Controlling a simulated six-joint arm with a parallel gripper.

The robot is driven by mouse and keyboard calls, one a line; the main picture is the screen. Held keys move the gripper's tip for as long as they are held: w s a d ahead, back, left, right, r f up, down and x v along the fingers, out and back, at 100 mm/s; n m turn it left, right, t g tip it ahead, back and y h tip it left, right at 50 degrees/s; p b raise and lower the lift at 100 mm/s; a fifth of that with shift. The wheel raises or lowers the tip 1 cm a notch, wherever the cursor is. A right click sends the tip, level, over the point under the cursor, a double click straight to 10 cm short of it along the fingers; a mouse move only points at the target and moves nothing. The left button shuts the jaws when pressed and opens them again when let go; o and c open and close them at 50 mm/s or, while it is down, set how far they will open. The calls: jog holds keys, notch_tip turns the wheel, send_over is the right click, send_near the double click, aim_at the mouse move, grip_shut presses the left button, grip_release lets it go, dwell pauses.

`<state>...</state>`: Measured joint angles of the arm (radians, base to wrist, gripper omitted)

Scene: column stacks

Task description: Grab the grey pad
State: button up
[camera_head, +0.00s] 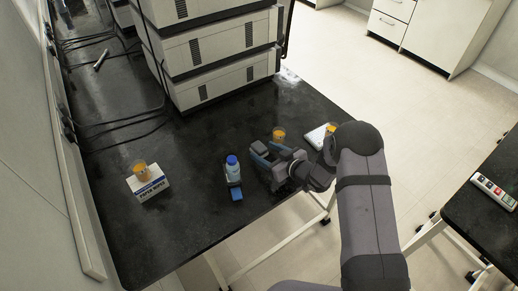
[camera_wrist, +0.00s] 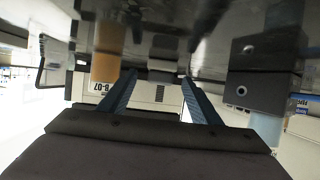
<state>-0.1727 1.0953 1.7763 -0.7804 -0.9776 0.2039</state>
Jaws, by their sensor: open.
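My gripper (camera_head: 259,153) is open, low over the front part of the black bench. In the wrist view my gripper (camera_wrist: 158,80) shows its two blue-edged fingers spread apart. A small grey block, which looks like the grey pad (camera_wrist: 163,70), lies beyond and between the fingertips at the bench surface. I see no contact with it. In the head view I cannot make the pad out apart from my gripper.
An orange cup (camera_head: 279,134) stands just beyond my gripper. A white item (camera_head: 317,137) lies right.

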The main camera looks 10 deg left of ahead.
aim_at(263, 150)
jog(key=shift+p+x, duration=0.5)
jog(key=shift+x, duration=1.5)
jog(key=shift+r, duration=0.15)
jog(key=c, duration=1.1)
